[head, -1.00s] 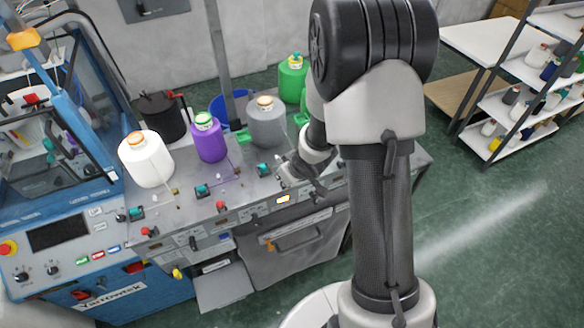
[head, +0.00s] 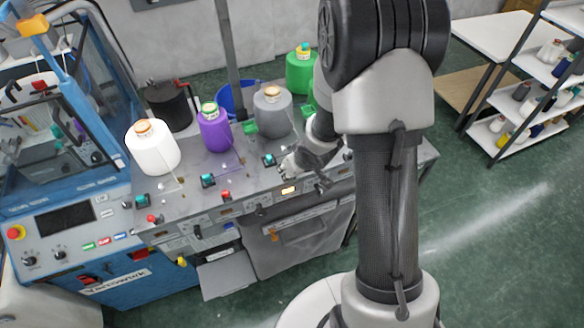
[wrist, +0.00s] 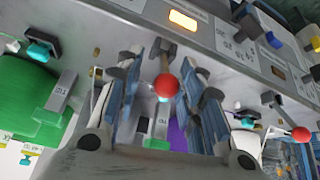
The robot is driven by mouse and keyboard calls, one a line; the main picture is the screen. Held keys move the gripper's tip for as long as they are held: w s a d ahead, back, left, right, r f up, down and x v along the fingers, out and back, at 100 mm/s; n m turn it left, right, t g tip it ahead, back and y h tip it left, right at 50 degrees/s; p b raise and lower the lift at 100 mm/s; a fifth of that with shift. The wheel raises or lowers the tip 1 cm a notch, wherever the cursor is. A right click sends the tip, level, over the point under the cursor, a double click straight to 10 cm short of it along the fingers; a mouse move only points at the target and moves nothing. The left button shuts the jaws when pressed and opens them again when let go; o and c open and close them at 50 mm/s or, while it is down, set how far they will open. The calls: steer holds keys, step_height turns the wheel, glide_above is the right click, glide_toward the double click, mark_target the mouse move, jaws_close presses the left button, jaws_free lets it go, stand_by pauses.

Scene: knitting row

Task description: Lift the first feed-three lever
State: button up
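Whether either finger touches the knob cannot be told. In the head view my gripper (head: 308,172) is at the panel's front edge, beside the lit display (head: 289,190), and hides the lever there. A second red-knobbed lever (wrist: 300,133) shows at the right of the wrist view. Which lever is the first feed-three one cannot be read.
A grey pole (head: 228,60) rises among the cones.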

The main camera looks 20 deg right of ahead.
steer(key=v, duration=1.2)
stand_by(0.3)
